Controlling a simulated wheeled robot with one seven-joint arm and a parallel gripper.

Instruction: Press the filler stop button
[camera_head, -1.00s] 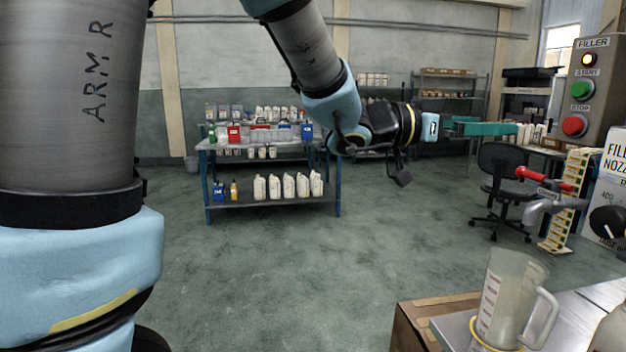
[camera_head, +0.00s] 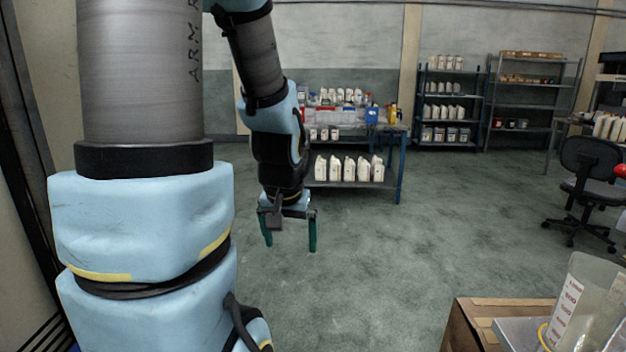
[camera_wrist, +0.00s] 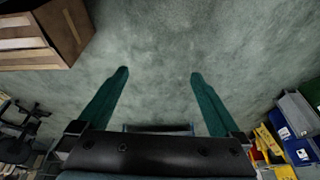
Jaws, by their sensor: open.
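The filler panel with its stop button is not in view in any current frame. At the right edge of the head view only a bit of a red part (camera_head: 621,171) shows. A clear measuring jug (camera_head: 590,305) with red markings stands at the lower right, cut off by the frame edge. My gripper (camera_head: 290,245) hangs pointing down at the centre left, in front of the workbench. Its two green fingers are apart with nothing between them. The wrist view shows the same open fingers (camera_wrist: 159,73) over bare floor.
A workbench (camera_head: 400,175) with white bottles, shelves (camera_head: 450,105) and an office chair (camera_head: 590,180) stand behind. The green floor between is clear.

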